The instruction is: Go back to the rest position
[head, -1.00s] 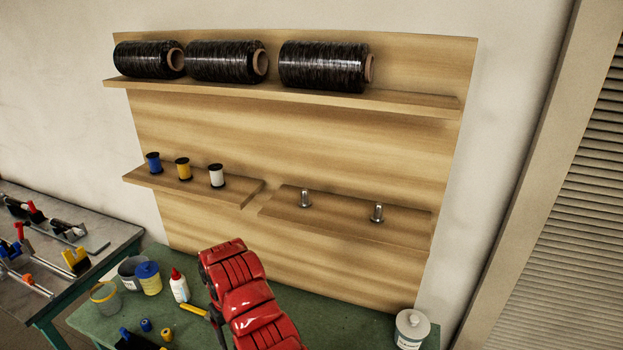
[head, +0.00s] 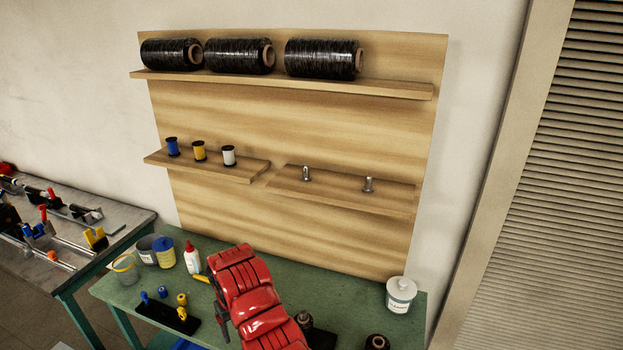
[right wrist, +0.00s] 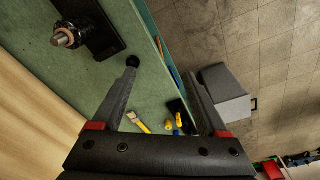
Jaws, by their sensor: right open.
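My right gripper (right wrist: 164,72) is open in the right wrist view, its two dark fingers spread with nothing held between them. Below it I see the green bench top and, past the bench edge, the tiled floor. A red arm link of mine covers the middle of the bench in the head view, and the gripper's fingers cannot be made out there. My left gripper is in neither view.
The green bench (head: 345,270) carries a white lidded jar (head: 401,294), a glue bottle (head: 192,258) and pots. Black tow spools (head: 322,58) fill the top shelf. A grey table (head: 85,245) stands left.

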